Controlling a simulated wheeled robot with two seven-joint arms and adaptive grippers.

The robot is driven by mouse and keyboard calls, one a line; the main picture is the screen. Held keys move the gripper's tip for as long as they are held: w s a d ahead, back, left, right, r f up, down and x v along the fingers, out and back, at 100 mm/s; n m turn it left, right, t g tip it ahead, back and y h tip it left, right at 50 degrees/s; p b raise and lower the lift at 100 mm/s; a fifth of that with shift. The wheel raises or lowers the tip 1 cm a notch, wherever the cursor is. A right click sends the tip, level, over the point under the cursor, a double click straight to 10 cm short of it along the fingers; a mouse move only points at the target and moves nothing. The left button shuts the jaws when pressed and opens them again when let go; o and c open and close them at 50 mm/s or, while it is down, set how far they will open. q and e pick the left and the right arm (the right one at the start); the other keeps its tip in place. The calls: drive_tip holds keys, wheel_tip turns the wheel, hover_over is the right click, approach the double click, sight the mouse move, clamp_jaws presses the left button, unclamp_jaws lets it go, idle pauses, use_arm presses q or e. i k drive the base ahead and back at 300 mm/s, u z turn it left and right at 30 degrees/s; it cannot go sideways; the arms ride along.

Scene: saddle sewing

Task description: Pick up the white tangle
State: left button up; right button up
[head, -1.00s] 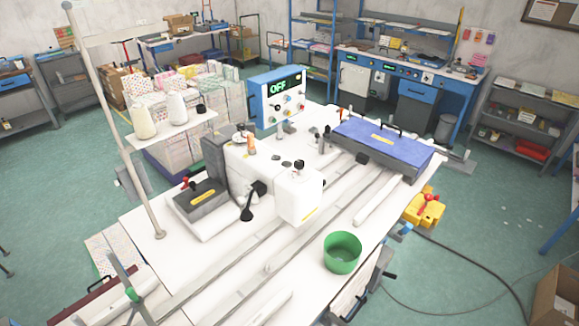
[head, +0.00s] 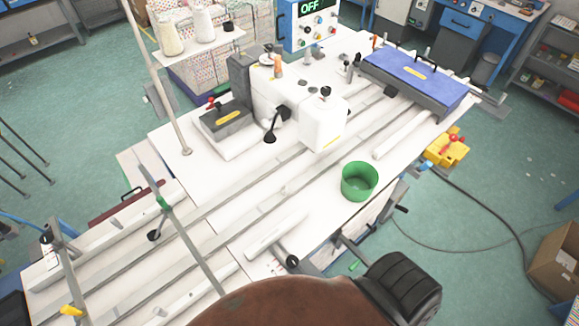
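I cannot make out a white tangle for certain in the head view. The white sewing machine (head: 325,122) stands on the white work table (head: 225,205), and white on white makes small things there hard to tell. A green tub (head: 359,182) sits near the table's right edge, and I cannot see anything in it. Cone-shaped thread spools, one cream (head: 168,35) and one white (head: 203,23), stand on a raised shelf behind the machine. Neither of my grippers is in view.
A brown rounded surface (head: 290,303) and a black ribbed pad (head: 402,285) fill the bottom front. A blue-topped box (head: 415,78) is at the table's back right. Small white bits (head: 541,172) lie on the green floor, near a cardboard box (head: 555,255).

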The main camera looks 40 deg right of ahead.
sight(285, 190)
drive_tip(key=z, duration=1.25)
drive_tip(key=k, duration=1)
drive_tip(key=z, duration=1.8)
drive_tip(key=i, duration=1.8)
drive_tip(key=u, duration=4.1)
